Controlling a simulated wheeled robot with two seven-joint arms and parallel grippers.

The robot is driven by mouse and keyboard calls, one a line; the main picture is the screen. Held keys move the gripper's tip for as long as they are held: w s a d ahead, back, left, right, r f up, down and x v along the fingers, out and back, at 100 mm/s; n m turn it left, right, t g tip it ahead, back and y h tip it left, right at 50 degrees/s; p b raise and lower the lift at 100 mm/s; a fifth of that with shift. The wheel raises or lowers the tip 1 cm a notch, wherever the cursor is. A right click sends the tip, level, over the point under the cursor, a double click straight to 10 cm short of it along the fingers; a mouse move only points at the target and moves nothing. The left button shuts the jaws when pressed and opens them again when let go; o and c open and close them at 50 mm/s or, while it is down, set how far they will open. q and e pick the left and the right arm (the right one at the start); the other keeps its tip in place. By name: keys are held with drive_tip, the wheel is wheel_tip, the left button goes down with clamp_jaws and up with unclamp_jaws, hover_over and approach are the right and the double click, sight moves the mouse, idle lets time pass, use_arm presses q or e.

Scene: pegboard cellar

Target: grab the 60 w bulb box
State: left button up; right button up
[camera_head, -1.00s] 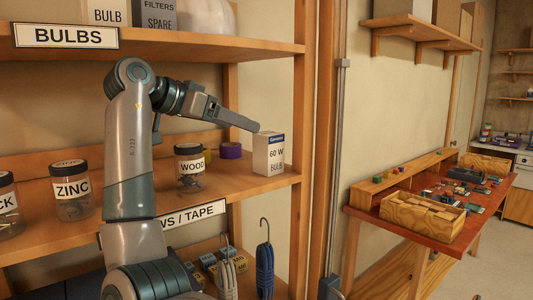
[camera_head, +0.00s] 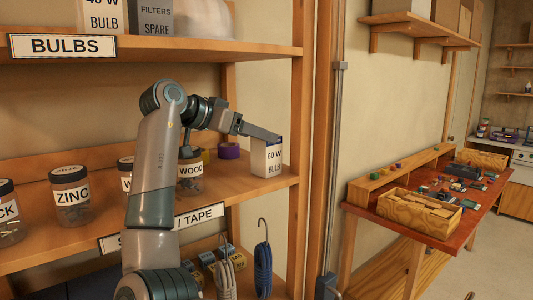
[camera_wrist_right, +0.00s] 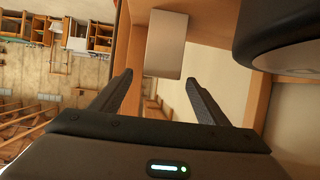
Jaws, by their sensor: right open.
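The white 60 W bulb box (camera_head: 267,160) stands upright at the right end of the middle shelf, its printed face visible in the head view. My right gripper (camera_head: 272,136) reaches in from the left, and its finger overlaps the top edge of the box in the picture. In the right wrist view the box (camera_wrist_right: 167,45) shows as a plain pale block just beyond the fingertips, roughly between them. The right gripper (camera_wrist_right: 158,80) is open with nothing between its fingers. I cannot tell whether a finger touches the box. My left gripper is not in view.
A wood-screw jar (camera_head: 190,178) and purple tape roll (camera_head: 229,151) stand left of the box. A dark round jar lid (camera_wrist_right: 280,30) is close at the upper right in the wrist view. Another bulb box (camera_head: 103,16) is on the upper shelf. A wooden post (camera_head: 299,120) borders the shelf.

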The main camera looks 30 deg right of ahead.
drive_tip(key=p+x, duration=0.2)
drive_tip(key=x, duration=0.1)
drive_tip(key=p+x, duration=0.1)
drive_tip(key=shift+d+r, duration=0.15)
drive_tip(key=shift+d, duration=0.3)
drive_tip(key=shift+w+d, duration=0.15)
drive_tip(key=shift+d, duration=0.05)
drive_tip(key=shift+a, duration=0.1)
drive_tip(key=c, duration=1.1)
